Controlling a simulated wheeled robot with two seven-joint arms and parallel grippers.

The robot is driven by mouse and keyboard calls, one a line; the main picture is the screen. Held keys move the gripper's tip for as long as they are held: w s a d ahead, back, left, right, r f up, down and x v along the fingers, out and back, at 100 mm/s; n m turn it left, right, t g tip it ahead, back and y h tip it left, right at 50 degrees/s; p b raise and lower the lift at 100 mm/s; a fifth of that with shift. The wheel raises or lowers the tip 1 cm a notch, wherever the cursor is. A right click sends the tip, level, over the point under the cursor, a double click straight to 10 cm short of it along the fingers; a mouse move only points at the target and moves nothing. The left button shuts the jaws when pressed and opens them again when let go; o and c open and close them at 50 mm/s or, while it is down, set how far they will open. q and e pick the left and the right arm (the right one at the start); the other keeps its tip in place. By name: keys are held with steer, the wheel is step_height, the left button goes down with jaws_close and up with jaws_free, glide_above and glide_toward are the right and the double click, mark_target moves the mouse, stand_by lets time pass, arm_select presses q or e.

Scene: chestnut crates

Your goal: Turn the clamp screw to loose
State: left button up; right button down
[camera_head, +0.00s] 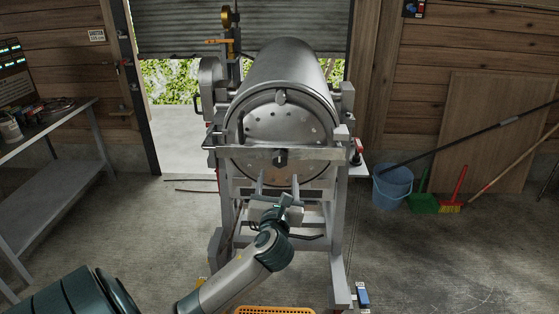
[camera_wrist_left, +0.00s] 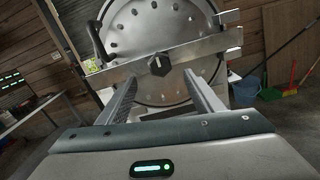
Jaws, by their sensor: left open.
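The clamp screw is a dark knob (camera_head: 281,158) at the middle of the flat metal bar (camera_head: 240,152) across the drum's round door (camera_head: 285,122). In the left wrist view the clamp screw (camera_wrist_left: 159,64) shows as a dark faceted knob on the bar (camera_wrist_left: 195,53). My left gripper (camera_head: 277,180) is in front of the drum, a little below the knob. In the left wrist view its two fingers (camera_wrist_left: 155,83) are apart, with the knob showing beyond and between them. Nothing is between the fingers. My right gripper does not show.
The metal drum (camera_head: 285,65) rests on a grey frame (camera_head: 338,235). A workbench (camera_head: 50,140) stands at the left. A blue bucket (camera_head: 392,186), a green dustpan (camera_head: 424,203) and a broom (camera_head: 452,205) are at the right. An orange crate (camera_head: 275,310) is at the bottom edge.

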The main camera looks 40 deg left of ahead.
mark_target(279, 163)
arm_select(q)
steer(key=p+x, duration=0.1)
steer(key=x, duration=0.5)
steer(key=shift+w+a, duration=0.1)
steer(key=shift+x, duration=1.15)
steer(key=shift+w+a, duration=0.5)
steer(key=shift+w, duration=0.05)
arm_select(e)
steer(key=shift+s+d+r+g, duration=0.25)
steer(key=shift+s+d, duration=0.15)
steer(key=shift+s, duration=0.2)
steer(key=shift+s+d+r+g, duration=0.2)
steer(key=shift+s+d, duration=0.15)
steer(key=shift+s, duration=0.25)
arm_select(q)
steer(key=c, duration=1.1)
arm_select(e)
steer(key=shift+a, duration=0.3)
